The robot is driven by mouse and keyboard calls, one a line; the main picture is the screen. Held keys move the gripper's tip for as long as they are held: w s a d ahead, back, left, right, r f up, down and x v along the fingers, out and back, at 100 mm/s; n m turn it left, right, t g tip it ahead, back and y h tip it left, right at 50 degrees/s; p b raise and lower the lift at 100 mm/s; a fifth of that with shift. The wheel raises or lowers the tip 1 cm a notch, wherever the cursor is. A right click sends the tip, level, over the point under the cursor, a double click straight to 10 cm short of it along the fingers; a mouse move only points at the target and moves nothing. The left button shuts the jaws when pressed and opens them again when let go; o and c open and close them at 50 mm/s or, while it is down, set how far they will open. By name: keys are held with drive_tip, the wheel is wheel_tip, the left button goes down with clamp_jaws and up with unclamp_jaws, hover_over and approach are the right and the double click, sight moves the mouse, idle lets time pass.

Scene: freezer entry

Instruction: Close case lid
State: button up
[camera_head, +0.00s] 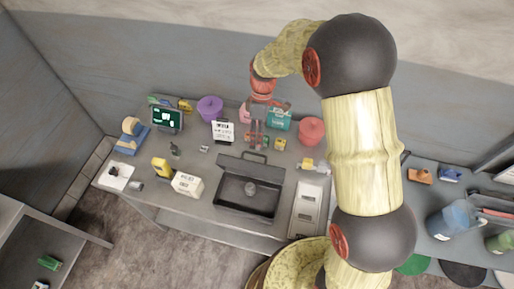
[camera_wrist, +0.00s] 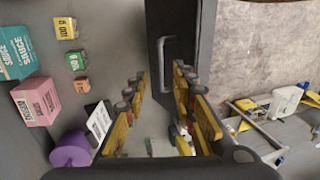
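The dark grey case (camera_head: 243,212) lies open on the table in the head view, with a rounded grey thing inside. Its lid (camera_head: 232,167) stands raised at the back edge, with a handle (camera_head: 254,154) on top. In the wrist view the dark lid panel (camera_wrist: 183,22) and its handle (camera_wrist: 162,58) show just beyond the fingertips. My gripper (camera_head: 256,143) is just behind the lid. In the wrist view my gripper (camera_wrist: 159,72) has its yellow fingers spread and nothing clearly held. I cannot tell whether the fingers touch the handle.
Behind the case stand a white sign (camera_head: 223,131), a purple pot (camera_head: 209,107), a teal box (camera_head: 279,120), a red pot (camera_head: 311,130) and small boxes. A white box (camera_head: 187,184) is left of the case. A grey tray (camera_head: 307,208) is close on its right.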

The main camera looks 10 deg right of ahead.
sight(254, 165)
drive_tip(key=shift+x, duration=2.4)
drive_tip(key=shift+w, duration=0.1)
drive_tip(key=c, duration=0.3)
clamp_jaws()
drive_tip(key=shift+f, duration=0.15)
